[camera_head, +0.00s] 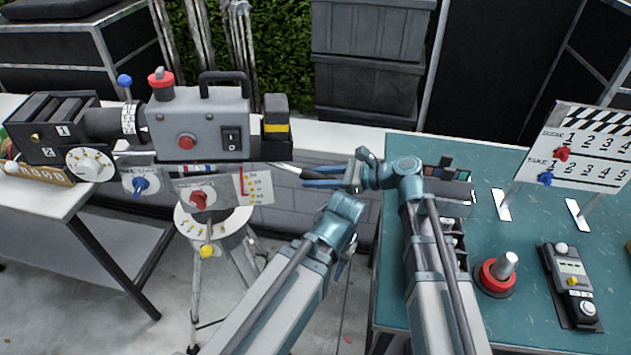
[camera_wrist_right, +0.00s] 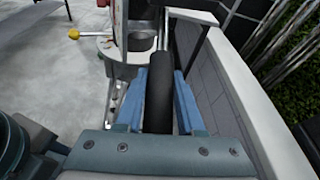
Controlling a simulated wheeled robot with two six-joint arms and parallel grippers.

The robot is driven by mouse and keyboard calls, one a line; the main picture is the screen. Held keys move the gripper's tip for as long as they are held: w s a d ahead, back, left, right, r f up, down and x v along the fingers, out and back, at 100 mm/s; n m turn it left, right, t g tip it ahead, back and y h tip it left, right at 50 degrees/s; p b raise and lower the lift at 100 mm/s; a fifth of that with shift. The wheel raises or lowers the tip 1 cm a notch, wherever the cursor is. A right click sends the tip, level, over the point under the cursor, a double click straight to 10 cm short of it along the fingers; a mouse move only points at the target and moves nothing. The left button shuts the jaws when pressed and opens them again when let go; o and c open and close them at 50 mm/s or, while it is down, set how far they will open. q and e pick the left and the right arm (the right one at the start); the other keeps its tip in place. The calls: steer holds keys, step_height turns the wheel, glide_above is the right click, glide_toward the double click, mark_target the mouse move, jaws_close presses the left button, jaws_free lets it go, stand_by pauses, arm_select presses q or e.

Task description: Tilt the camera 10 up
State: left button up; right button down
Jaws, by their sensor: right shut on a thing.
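The grey film camera (camera_head: 220,110) sits on its tripod (camera_head: 200,270) at left in the head view, with its lens to the left. It looks roughly level. A plate with a red knob (camera_head: 199,198) and a marked tilt scale (camera_head: 258,188) is below it. The scale's reading is too small to tell. My right gripper (camera_head: 322,177) is to the right of the camera, its blue fingers pointing left. It is shut on the black handle (camera_wrist_right: 158,90), which lies between the fingers in the right wrist view. My left arm shows, but its gripper cannot be made out.
A blue knob (camera_head: 141,185) is beside the red one. A grey side table (camera_head: 90,235) is at left. The teal table (camera_head: 520,240) at right holds a clapper slate (camera_head: 580,150), a red-based joystick (camera_head: 498,275) and a black meter (camera_head: 570,285). A low wall (camera_head: 300,200) runs behind.

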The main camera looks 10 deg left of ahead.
steer(key=shift+f+y+b, duration=0.3)
steer(key=shift+f+b, duration=0.65)
steer(key=shift+b, duration=0.05)
arm_select(q)
step_height(320, 180, down, 3)
arm_select(e)
steer(key=c, duration=0.5)
jaws_free()
arm_select(q)
step_height(320, 180, up, 3)
steer(key=p, duration=0.3)
steer(key=shift+r, duration=0.1)
arm_select(e)
steer(key=v, duration=1.3)
steer(key=shift+d+r, duration=0.15)
steer(key=shift+d, duration=0.25)
arm_select(q)
steer(key=shift+r, duration=0.1)
arm_select(e)
steer(key=shift+r, duration=0.1)
